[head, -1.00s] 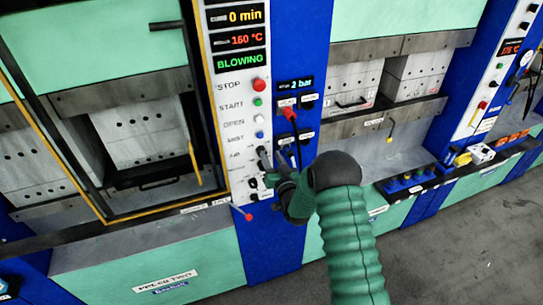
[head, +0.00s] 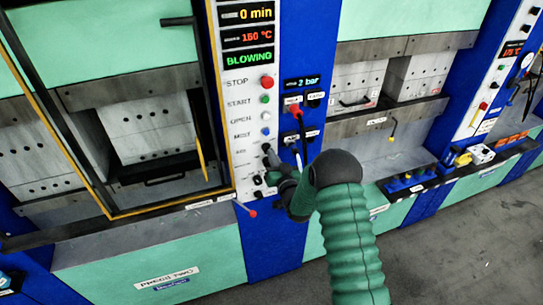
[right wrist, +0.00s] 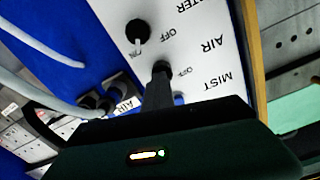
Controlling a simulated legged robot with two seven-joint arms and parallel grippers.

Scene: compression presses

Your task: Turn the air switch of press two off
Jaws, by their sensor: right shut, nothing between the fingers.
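Press two, named on its front plate (head: 167,279), has a white control panel (head: 238,130) whose display (head: 248,57) reads BLOWING. My right gripper (head: 268,152) is shut at the AIR row, low on this panel, and covers the switch in the head view. In the right wrist view, the dark air switch (right wrist: 161,68) shows between the AIR and OFF labels. The fingers (right wrist: 159,90) are right at it and seem to touch it, with nothing between them. Its exact setting is hard to tell. My left gripper is not in view.
Another black knob (right wrist: 138,31) with OFF and ON labels sits close to the air switch. A red-tipped lever (head: 252,213) sticks out below the panel. A blue post with hoses and a 2 bar display (head: 308,83) stands to the right. Another press is farther right.

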